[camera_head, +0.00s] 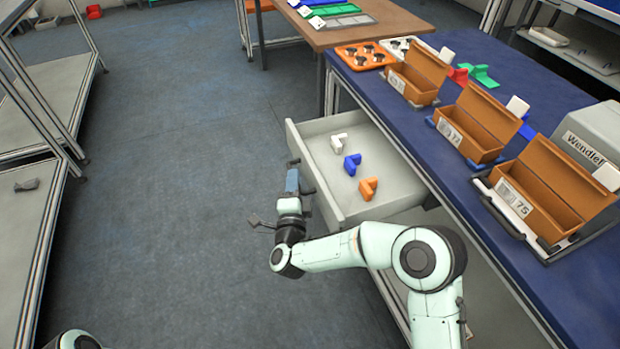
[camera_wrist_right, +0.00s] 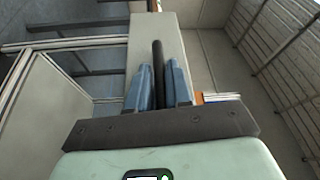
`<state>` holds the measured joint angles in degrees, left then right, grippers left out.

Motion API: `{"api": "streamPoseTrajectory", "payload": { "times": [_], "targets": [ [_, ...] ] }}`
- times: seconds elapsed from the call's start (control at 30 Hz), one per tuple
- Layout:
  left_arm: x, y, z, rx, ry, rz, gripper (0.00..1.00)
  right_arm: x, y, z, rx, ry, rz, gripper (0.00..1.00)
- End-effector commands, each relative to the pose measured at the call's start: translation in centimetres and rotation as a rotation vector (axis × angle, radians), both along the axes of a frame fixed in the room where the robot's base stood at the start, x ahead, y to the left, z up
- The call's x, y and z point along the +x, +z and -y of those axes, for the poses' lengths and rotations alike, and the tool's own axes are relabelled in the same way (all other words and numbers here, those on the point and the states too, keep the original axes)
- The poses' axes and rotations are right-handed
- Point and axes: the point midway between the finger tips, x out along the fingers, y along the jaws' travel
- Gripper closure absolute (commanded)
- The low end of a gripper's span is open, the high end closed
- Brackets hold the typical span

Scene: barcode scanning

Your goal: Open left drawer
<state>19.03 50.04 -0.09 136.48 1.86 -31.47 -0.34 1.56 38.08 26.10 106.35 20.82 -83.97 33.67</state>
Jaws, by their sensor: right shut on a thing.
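The drawer (camera_head: 396,183) stands pulled out from under the blue-topped workbench. It is light grey and holds a white piece (camera_head: 339,142), a blue piece (camera_head: 352,164) and an orange piece (camera_head: 368,188). My right gripper (camera_head: 293,181) is at the drawer's outer front face, shut on its handle. In the right wrist view the dark handle bar (camera_wrist_right: 158,58) runs between the two blue-grey fingers, against the pale drawer front (camera_wrist_right: 145,40). The fingers hide part of the handle. My left gripper is not in view.
Several orange boxes with open lids, one of them here (camera_head: 418,76), line the blue workbench (camera_head: 590,285). An orange tray (camera_head: 364,56) sits at its far end. A metal-framed table (camera_head: 30,235) stands at left. The grey floor (camera_head: 180,180) between is clear.

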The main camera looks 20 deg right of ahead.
Motion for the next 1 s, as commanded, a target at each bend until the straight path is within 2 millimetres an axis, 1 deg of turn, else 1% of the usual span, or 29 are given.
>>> {"api": "streamPoseTrajectory", "payload": {
  "times": [0.03,0.2,0.53,0.57,0.6,0.63,0.9,1.0],
  "targets": [
    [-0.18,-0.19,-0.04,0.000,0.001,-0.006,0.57,-0.06,-0.15,-0.48,0.001,0.002,-0.002,1.00],
    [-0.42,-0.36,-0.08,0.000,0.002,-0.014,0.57,-0.11,-0.10,-1.02,0.001,0.001,-0.002,1.00],
    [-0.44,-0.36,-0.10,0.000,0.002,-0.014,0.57,-0.11,-0.08,-1.06,0.001,0.000,-0.002,1.00],
    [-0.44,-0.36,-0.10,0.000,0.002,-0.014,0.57,-0.11,-0.08,-1.06,0.001,0.000,-0.002,0.78],
    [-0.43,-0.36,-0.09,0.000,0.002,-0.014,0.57,-0.10,-0.07,-1.05,0.001,0.000,-0.002,0.65],
    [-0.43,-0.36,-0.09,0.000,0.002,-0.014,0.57,-0.10,-0.06,-1.05,0.001,0.000,-0.002,0.60],
    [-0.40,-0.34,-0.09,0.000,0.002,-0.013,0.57,-0.12,-0.02,-1.05,0.000,0.000,-0.001,0.60],
    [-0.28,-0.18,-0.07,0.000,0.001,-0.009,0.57,-0.53,-0.03,-1.23,0.000,0.001,-0.001,0.60]
  ]
}}
